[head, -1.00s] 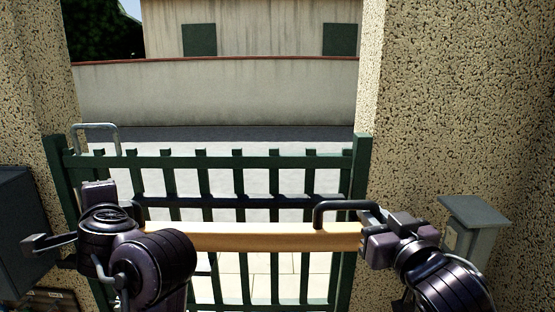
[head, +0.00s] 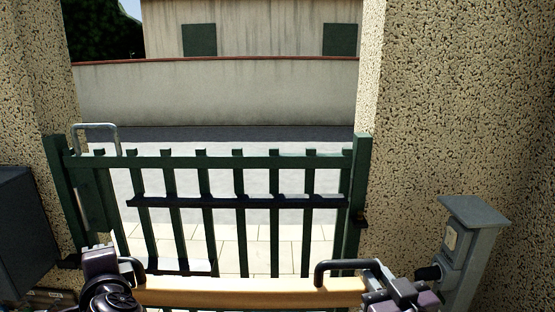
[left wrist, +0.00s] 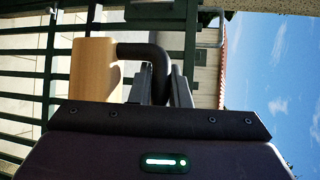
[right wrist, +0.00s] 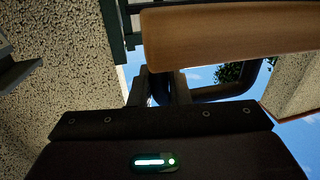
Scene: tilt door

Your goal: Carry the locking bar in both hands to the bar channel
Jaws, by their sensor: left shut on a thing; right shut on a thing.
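The locking bar (head: 245,292) is a pale wooden beam with a black loop handle near each end. It lies roughly level, low in the head view, on the near side of the gate. My left gripper (head: 128,272) is shut on the left handle, seen in the left wrist view (left wrist: 140,51) beside the bar's end (left wrist: 92,70). My right gripper (head: 378,278) is shut on the right handle (head: 340,266); the right wrist view shows the bar (right wrist: 230,38) beyond the fingers. A dark horizontal rail (head: 235,202) on the gate looks like the bar channel; the bar is below it in the picture, apart from it.
The green slatted gate (head: 220,162) stands between two pebbled pillars (head: 455,100). A grey post box (head: 465,235) stands at right near my right arm, and a dark box (head: 25,230) is at far left. A small dark bracket (head: 360,218) is on the right post.

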